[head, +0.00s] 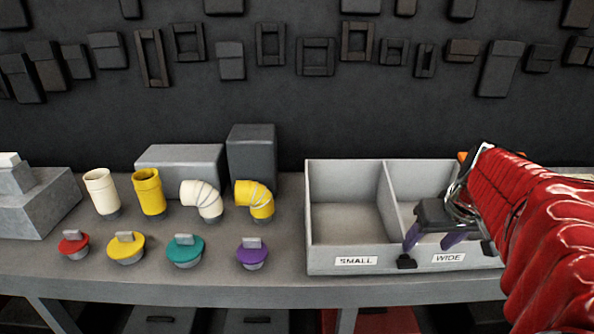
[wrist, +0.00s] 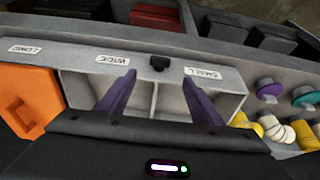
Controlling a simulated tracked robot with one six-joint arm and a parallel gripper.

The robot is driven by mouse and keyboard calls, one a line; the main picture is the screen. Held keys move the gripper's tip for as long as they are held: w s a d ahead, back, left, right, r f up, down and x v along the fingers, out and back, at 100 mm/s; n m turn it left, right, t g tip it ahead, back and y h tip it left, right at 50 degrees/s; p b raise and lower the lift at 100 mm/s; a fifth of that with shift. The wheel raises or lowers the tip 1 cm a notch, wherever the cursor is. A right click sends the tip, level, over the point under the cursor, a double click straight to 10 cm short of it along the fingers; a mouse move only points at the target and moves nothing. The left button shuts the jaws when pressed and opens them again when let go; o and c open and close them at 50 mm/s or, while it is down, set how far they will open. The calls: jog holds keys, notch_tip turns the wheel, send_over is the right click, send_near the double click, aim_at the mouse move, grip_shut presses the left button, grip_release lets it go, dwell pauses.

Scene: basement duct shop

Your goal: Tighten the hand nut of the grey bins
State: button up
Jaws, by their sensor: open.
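The grey bins (head: 345,258) stand on the bench at the right, with compartments labelled SMALL and WIDE. The hand nut (head: 406,262) is a small black knob on their front wall, between the two labels. My gripper (head: 432,240) hangs over the WIDE side, behind and a little above the front wall. Its two purple fingers are apart and empty. In the wrist view the fingertips (wrist: 158,78) lie either side of the nut, which they do not appear to touch.
Left of the bins are yellow elbow (head: 254,200) and cream elbow (head: 202,200) pipes, straight tubes, and several coloured caps. Grey boxes (head: 180,165) stand behind. The two visible compartments look empty.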

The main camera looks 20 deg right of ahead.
aim_at(409, 264)
jog(key=x, duration=1.2)
jog(key=shift+c, duration=0.3)
jog(key=shift+d, duration=0.1)
jog(key=c, duration=1)
